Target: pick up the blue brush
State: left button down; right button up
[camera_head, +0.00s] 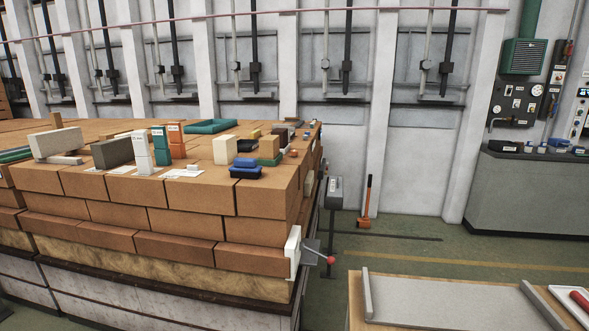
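A small blue block-shaped thing (246,163) with a darker blue part below it sits on top of the brick stack (160,190), near its front right edge. It may be the blue brush, but it is too small for me to make out bristles. It looks free on its front side, with small blocks close behind it. Neither of my grippers shows in this view.
A red-knobbed lever (331,260) juts from the stack's right side. A grey tray (450,290) lies at lower right.

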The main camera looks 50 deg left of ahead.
aim_at(247, 168)
jog(key=u, duration=0.45)
jog(key=j+u, duration=0.15)
jog(key=u, duration=0.3)
jog(key=j+u, duration=0.1)
jog(key=u, duration=0.35)
jog(key=k+j+u, duration=0.1)
jog(key=u, duration=0.35)
